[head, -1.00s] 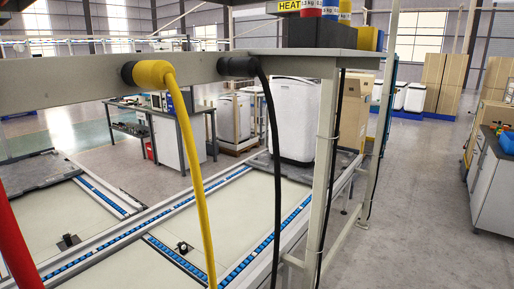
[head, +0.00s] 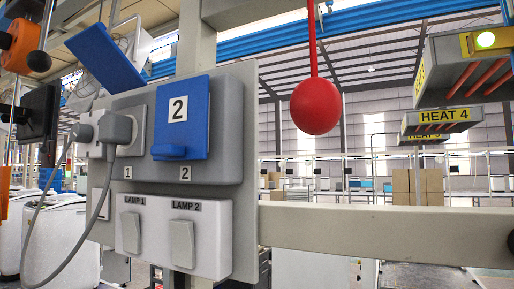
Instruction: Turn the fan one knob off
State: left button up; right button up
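No knob labelled fan one can be made out in the head view. A grey panel (head: 226,130) on a post carries a blue cover marked 2 (head: 182,118), which is down, and a grey plug (head: 117,130) in the socket marked 1. A second blue cover (head: 108,55) sticks out tilted at the upper left. Below is a white switch box (head: 211,240) with LAMP 1 and LAMP 2 switches. Neither of my grippers is in view.
A red ball (head: 316,106) hangs on a red strap right of the panel. A horizontal beam (head: 380,232) runs right from the panel.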

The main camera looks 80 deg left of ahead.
aim_at(82, 133)
jog(key=u, duration=3.45)
jog(key=z, duration=0.65)
jog(key=j+z, duration=0.25)
jog(key=z, duration=0.2)
jog(key=j+z, duration=0.25)
jog(key=z, duration=0.2)
jog(key=j+z, duration=0.2)
jog(key=z, duration=0.25)
jog(key=k+j+z, duration=0.15)
jog(key=z, duration=0.3)
